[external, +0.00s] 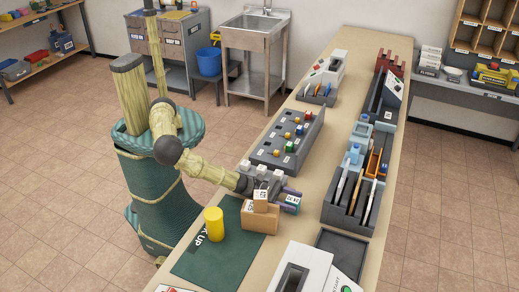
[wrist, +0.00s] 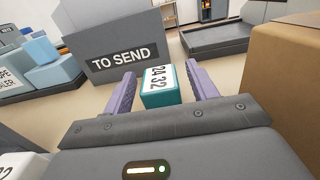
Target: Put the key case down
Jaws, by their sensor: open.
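The key case, which I take to be the small teal block with a white number label, sits between my fingers in the wrist view (wrist: 160,86). It also shows at the fingertips in the external view (external: 292,200). My gripper (wrist: 160,72) is open, with a purple finger on each side of the case and visible gaps between. The case appears to rest on the beige counter (external: 309,203); its underside is hidden. In the external view my gripper (external: 290,199) is low over the counter, just behind the cardboard box.
A grey "TO SEND" panel (wrist: 120,48) stands just ahead. A yellow cylinder (external: 213,225) stands on the green mat (external: 219,250). A dark tray (external: 342,245) lies farther right.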

